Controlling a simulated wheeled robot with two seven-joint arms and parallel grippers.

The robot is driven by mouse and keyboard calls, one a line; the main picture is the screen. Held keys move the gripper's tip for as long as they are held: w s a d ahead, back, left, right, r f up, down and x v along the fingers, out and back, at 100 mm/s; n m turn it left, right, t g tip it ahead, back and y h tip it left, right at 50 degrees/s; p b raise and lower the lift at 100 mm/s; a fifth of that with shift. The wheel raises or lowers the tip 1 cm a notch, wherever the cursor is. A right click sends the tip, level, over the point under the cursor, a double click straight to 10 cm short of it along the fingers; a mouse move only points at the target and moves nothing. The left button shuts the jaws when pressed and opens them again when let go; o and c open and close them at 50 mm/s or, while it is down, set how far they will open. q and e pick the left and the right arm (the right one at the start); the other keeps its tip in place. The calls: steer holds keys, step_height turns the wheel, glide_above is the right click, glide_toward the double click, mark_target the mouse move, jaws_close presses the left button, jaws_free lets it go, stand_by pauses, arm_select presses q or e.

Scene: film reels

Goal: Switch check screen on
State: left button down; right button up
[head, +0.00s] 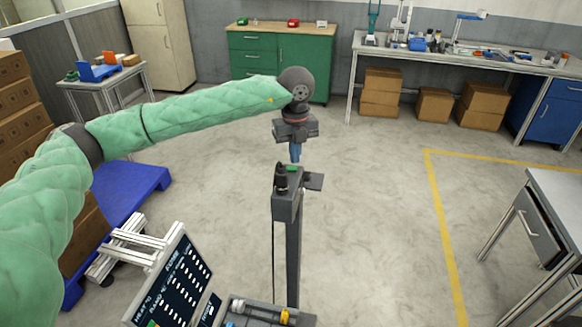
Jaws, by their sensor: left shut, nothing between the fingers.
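A dark post (292,245) stands in front of me, with a dark box-like head (287,206) on top. The head carries a black knob-like part (281,178), a small green part (292,169) and a flat dark plate (314,181) at its right. My left gripper (295,158) points down just above the green part, its blue fingers shut and empty. I cannot tell whether the fingertips touch it. A tilted dark panel with light lettering (175,280) stands at the lower left. I cannot tell which part is the check screen. My right gripper is out of view.
A dark tray (306,320) with small parts lies at the bottom. A blue pallet (135,190) and cartons (12,110) are at the left. A grey table with a drawer (555,195) is at the right. The floor between is clear.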

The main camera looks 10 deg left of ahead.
mark_target(295, 167)
arm_select(q)
steer(key=shift+f+b, duration=0.8)
steer(key=shift+f, duration=0.2)
stand_by(0.9)
steer(key=shift+r, duration=0.15)
steer(key=shift+r+p, duration=0.3)
steer(key=shift+r, duration=3.1)
steer(key=shift+r, duration=0.1)
